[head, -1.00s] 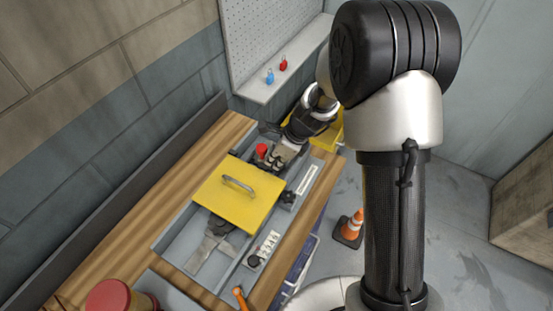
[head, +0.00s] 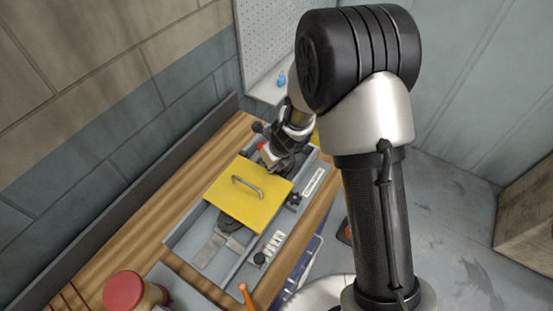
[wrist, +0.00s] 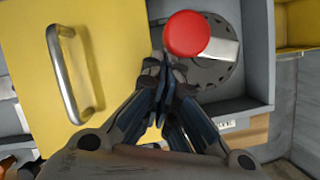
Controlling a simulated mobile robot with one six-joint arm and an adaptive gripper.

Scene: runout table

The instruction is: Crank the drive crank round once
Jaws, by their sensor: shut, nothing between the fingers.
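The drive crank shows in the wrist view as a red round knob (wrist: 187,33) on a pale grey arm (wrist: 224,50) over a dark grey disc (wrist: 208,72). The arm points right from the knob. My gripper (wrist: 166,78) is shut and empty, its fingertips just below the knob in the picture, over the disc's left edge. I cannot tell whether they touch anything. In the head view my gripper (head: 272,160) is over the crank, and only a bit of the red knob (head: 262,146) shows.
A yellow cover (head: 232,204) with a metal handle (wrist: 65,75) lies close left of the crank. The grey tray (head: 180,243) sits in a wooden table (head: 150,205). A black knob (head: 293,198) is nearby. A red-lidded jar (head: 124,291) stands at the front left.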

